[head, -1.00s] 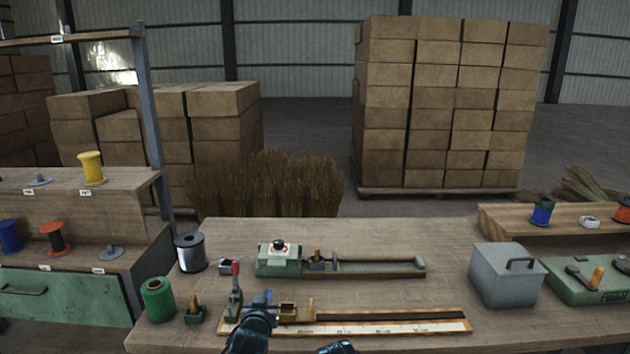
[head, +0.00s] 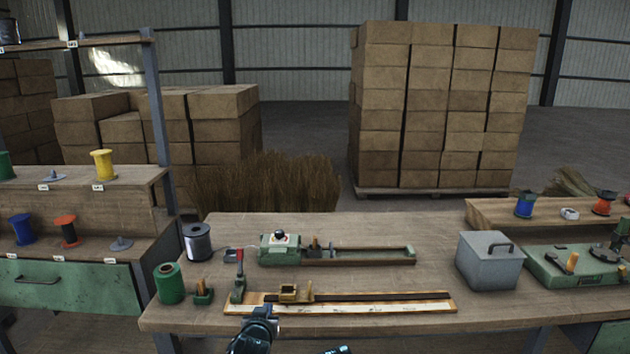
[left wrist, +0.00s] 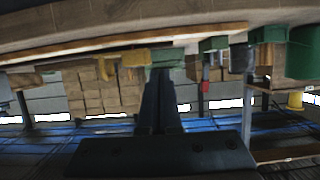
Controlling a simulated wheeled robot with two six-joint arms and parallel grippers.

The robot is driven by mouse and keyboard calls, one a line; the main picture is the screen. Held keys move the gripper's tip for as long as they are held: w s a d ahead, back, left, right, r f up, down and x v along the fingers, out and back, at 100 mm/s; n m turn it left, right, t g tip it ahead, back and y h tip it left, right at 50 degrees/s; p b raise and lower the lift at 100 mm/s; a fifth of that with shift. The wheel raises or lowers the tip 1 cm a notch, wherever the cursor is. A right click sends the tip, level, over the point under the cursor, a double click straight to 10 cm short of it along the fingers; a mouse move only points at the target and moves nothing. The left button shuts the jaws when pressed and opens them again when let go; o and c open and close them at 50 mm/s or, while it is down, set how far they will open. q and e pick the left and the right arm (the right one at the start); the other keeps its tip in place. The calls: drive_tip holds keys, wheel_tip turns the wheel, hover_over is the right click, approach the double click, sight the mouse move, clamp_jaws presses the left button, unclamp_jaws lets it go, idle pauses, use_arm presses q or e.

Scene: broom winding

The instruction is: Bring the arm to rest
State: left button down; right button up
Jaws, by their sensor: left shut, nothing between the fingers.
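My left gripper (head: 270,318) is at the front edge of the table, just in front of the long ruler jig (head: 365,308). In the left wrist view its two dark fingers (left wrist: 160,100) are together with nothing between them. The jig carries a brass block (head: 290,294) and a red-handled clamp (head: 239,272) at its left end; my gripper appears apart from both. A dark piece at the bottom edge of the head view seems to be part of my right arm; its fingers cannot be made out.
A green spool (head: 170,284), a grey wire spool (head: 197,242) and a small green holder (head: 203,292) stand left on the table. A green winding device (head: 280,248) lies behind the jig. A grey metal box (head: 490,262) stands right. Bare tabletop (head: 400,227) shows at the back.

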use_arm(q)
drive_tip(key=s+d+f+m+g, duration=0.1)
drive_tip(key=s+d+f+g, duration=0.1)
drive_tip(key=s+f+g, duration=0.45)
drive_tip(key=s+d+f+m+g+y, duration=0.1)
drive_tip(key=s+d+f+g, duration=0.15)
drive_tip(key=s, duration=0.65)
drive_tip(key=s+d+f+m+g, duration=0.1)
drive_tip(key=s+d+f+g, duration=0.1)
drive_tip(key=s+f+g, duration=0.4)
wheel_tip(320, 180, up, 16)
drive_tip(key=s+t+p, duration=0.1)
drive_tip(key=s+p, duration=0.1)
drive_tip(key=p, duration=1.2)
drive_tip(key=shift+f+m, duration=0.15)
drive_tip(key=shift+m, duration=0.15)
drive_tip(key=c, duration=1.5)
unclamp_jaws()
drive_tip(key=shift+a, duration=0.1)
drive_tip(key=shift+c, duration=0.2)
